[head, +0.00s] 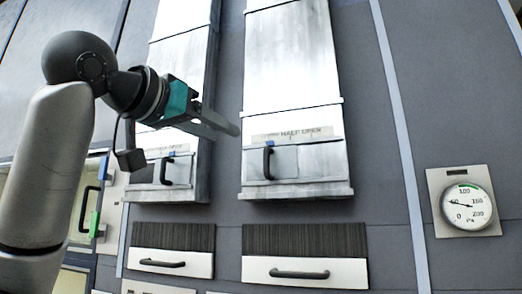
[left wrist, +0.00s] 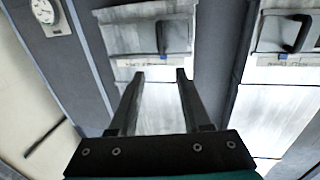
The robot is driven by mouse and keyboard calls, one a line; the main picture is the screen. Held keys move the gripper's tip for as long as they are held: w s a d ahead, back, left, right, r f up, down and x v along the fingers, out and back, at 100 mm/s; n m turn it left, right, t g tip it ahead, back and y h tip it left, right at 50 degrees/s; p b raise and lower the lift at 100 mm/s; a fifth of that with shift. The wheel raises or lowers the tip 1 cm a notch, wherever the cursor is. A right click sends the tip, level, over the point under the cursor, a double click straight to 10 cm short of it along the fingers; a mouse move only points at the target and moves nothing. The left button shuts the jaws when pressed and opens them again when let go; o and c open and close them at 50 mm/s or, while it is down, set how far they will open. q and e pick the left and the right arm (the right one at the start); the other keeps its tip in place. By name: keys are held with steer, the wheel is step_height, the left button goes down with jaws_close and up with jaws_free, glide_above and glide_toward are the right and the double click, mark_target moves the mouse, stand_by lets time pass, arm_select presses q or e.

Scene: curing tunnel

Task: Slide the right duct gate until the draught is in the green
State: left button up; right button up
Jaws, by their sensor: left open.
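The right duct gate (head: 285,163) is a grey metal plate with a black upright handle (head: 268,161), which sits at the left of its slot. A blue pointer (head: 270,143) stands left of the "HALF OPEN" marking on the scale (head: 300,134). The round draught gauge (head: 467,209) is at the right; its needle points left near 50, outside the green arc at the top. My left gripper (head: 225,124) is open and empty, up and left of the right gate's handle. In the left wrist view, the open fingers (left wrist: 160,74) face the right gate (left wrist: 150,38). My right gripper is not in view.
The left duct gate (head: 178,171) has a similar handle and sits beside the right one. Two drawers (head: 320,272) (head: 195,265) with dark handles lie below. A cabinet with a green-marked handle (head: 95,222) is at the far left. The grey wall between right duct and gauge is clear.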

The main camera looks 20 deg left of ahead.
mark_target(265, 154)
arm_select(q)
steer(key=p+x, duration=0.5)
steer(key=x, duration=1)
steer(key=shift+f+p, duration=0.1)
steer(key=shift+p, duration=0.3)
steer(key=shift+c, duration=0.3)
jaws_close()
